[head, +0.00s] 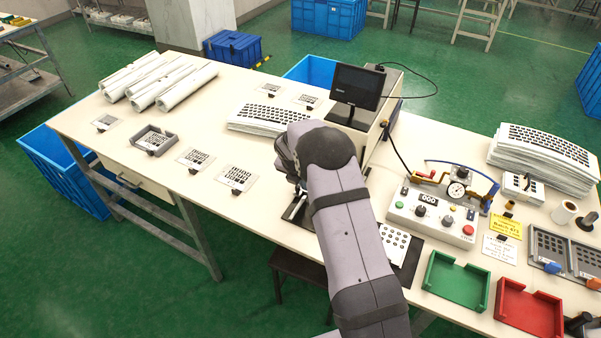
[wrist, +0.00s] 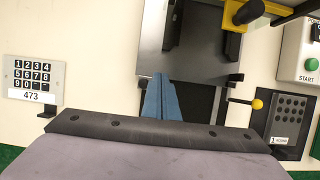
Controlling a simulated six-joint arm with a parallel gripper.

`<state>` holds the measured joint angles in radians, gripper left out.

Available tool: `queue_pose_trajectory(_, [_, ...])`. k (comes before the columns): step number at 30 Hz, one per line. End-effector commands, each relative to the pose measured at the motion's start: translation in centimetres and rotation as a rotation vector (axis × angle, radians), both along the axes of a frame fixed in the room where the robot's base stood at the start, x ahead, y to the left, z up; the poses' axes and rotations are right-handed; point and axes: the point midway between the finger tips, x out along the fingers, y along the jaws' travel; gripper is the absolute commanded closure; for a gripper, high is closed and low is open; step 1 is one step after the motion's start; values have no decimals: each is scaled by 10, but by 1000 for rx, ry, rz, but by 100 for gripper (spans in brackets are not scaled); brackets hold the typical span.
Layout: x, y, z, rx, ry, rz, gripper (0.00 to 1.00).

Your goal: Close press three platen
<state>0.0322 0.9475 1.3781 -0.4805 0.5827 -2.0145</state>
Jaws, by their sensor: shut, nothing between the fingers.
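My gripper (wrist: 158,78) has blue fingers shut together and empty, over the plate's near edge; contact cannot be told. A small yellow-knobbed lever (wrist: 257,103) stands right of the fingers. In the head view my arm covers the gripper and the front of a grey machine (head: 392,85) with a dark screen (head: 357,86).
A keypad card marked 473 (wrist: 33,80) lies left of the fingers. A green START button (wrist: 311,64) and a dark keypad panel (wrist: 290,122) are at the right. A control box with gauge (head: 435,212), green tray (head: 456,281) and red tray (head: 528,309) stand right of my arm.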

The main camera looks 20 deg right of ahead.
Motion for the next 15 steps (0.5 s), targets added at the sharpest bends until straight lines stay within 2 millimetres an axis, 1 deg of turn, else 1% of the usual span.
queue_pose_trajectory(3, [-5, 6, 19, 0, -4, 2, 100])
queue_pose_trajectory(9, [-14, 15, 49, 0, -2, 2, 100])
queue_pose_trajectory(15, [-19, 21, 69, 0, -2, 2, 100])
